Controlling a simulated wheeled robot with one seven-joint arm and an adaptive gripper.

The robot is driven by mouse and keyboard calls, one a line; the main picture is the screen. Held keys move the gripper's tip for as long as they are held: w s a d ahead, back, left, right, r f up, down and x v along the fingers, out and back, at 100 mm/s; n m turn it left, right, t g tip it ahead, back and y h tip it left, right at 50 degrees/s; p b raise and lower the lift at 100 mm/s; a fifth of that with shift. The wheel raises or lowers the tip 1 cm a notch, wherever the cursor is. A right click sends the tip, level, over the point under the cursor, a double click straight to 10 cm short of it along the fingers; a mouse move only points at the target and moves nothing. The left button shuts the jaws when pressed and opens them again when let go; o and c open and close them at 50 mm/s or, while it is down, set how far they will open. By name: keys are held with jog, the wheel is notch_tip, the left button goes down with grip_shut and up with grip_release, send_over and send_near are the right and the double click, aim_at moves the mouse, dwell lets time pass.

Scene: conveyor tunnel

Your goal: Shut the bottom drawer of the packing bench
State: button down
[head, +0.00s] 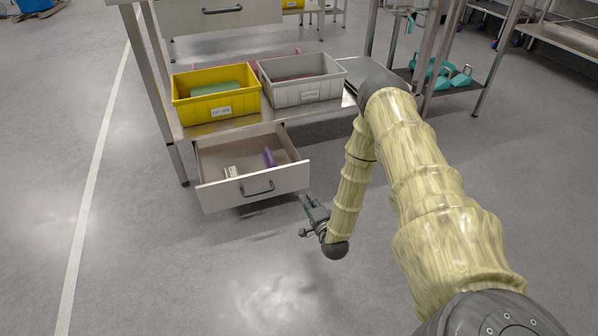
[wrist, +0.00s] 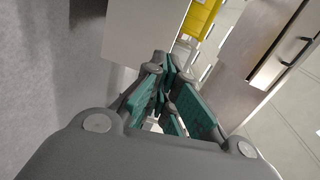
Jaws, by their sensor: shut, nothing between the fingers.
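The bottom drawer (head: 255,188) of the packing bench stands pulled out in the head view, with its dark bar handle (head: 258,188) on the front panel. A small pale labelled item (head: 231,172) and a purple item (head: 269,157) lie inside it. My gripper (head: 306,206) is just right of the drawer front's right end, low near the floor, with a small gap seen between them. In the wrist view the teal-padded fingers (wrist: 172,95) are together and hold nothing. A pale panel (wrist: 143,30) shows beyond the fingers there; I cannot tell if they touch it.
A yellow bin (head: 216,95) and a grey bin (head: 302,80) stand on the bench's lower shelf (head: 235,124). The upper drawer (head: 220,12) is above them. A metal trolley (head: 440,75) with teal items stands at right. The floor in front is clear.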

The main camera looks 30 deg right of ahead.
jog(key=d+r, duration=0.1)
jog(key=d, duration=0.1)
jog(key=m+b, duration=0.1)
jog(key=b, duration=0.5)
send_near(297, 166)
jog(key=shift+t, duration=0.4)
jog(key=x, duration=0.5)
jog(key=shift+w+a+f, duration=0.15)
jog(key=shift+f, duration=0.15)
jog(key=shift+w+d+r+h, duration=0.1)
jog(key=shift+w+d+h, duration=0.1)
jog(key=shift+w, duration=0.25)
jog(key=shift+w+d+h, duration=0.1)
jog(key=shift+w+h, duration=0.1)
jog(key=shift+w, duration=0.3)
